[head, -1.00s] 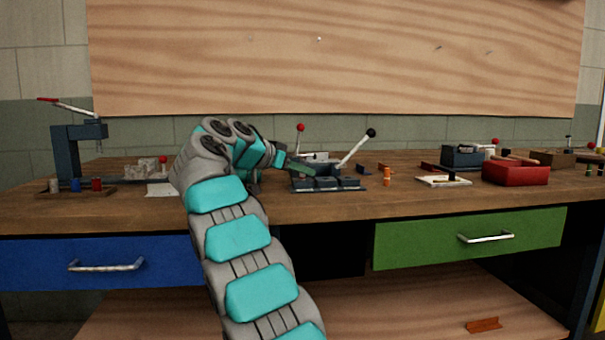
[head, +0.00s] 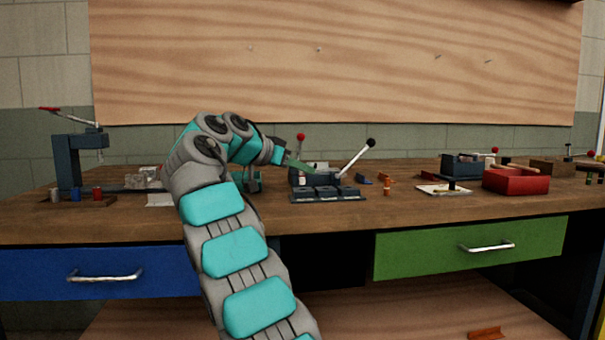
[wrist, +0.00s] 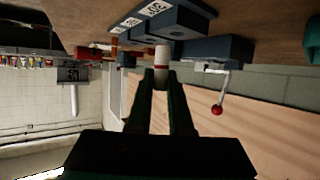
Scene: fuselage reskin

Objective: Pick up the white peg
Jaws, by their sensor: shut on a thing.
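The white peg (wrist: 161,57) has a red band and shows between the fingertips in the wrist view. My gripper (wrist: 160,80) is shut on it. In the head view my gripper (head: 300,164) is just above the dark blue fixture (head: 328,193) with its row of blocks. In the wrist view, dark blue blocks with white number labels (wrist: 153,8) lie just beyond the peg.
A lever with a black knob (head: 370,143) rises right of my gripper, and a red-knobbed lever (head: 301,137) behind it. An orange peg (head: 387,187) and a red box (head: 515,181) stand to the right. A blue press (head: 68,165) stands at left.

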